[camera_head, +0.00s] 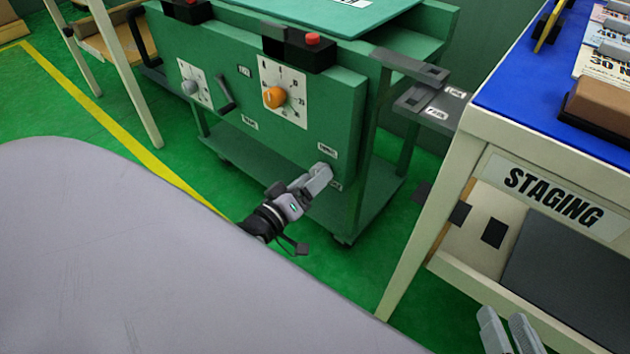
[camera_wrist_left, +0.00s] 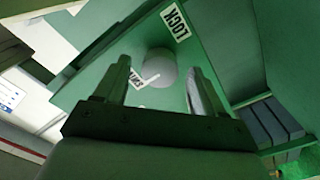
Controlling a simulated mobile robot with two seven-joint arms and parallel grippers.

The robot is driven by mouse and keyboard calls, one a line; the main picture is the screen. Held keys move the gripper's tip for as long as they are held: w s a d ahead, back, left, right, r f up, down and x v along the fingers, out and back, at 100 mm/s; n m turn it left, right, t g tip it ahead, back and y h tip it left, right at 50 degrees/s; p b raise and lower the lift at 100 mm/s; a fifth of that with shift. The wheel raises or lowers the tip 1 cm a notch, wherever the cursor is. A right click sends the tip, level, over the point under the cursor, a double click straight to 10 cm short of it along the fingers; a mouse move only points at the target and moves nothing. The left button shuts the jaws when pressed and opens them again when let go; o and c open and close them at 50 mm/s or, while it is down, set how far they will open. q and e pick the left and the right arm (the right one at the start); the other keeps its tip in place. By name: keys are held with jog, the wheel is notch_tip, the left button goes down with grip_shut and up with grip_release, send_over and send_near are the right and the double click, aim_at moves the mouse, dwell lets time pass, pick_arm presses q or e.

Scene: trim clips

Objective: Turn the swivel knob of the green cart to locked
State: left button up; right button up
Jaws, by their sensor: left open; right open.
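The green cart (camera_head: 300,143) stands in the middle of the head view. My left gripper (camera_head: 324,173) is at the lower right of its front panel and covers what lies behind it there. In the left wrist view a round grey knob (camera_wrist_left: 160,66) sits on the green panel between the open fingers of my left gripper (camera_wrist_left: 159,82). A white LOCK label (camera_wrist_left: 176,24) is above it; another label lies partly behind it. A thin white mark shows at its lower edge. I cannot tell whether the fingers touch it. My right gripper (camera_head: 508,332) is open and empty at the lower right.
The cart front also has an orange dial (camera_head: 274,97), a grey dial (camera_head: 190,87) and a dark lever (camera_head: 226,92). Grey brackets (camera_head: 418,88) stick out on its right. A STAGING table (camera_head: 470,120) with a blue top stands at right. A grey surface (camera_head: 130,250) fills the lower left.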

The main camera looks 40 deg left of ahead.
pick_arm(q)
jog(key=shift+w+d, duration=0.1)
jog(key=shift+w, duration=0.55)
jog(key=c, duration=1.1)
jog(key=shift+o, duration=0.2)
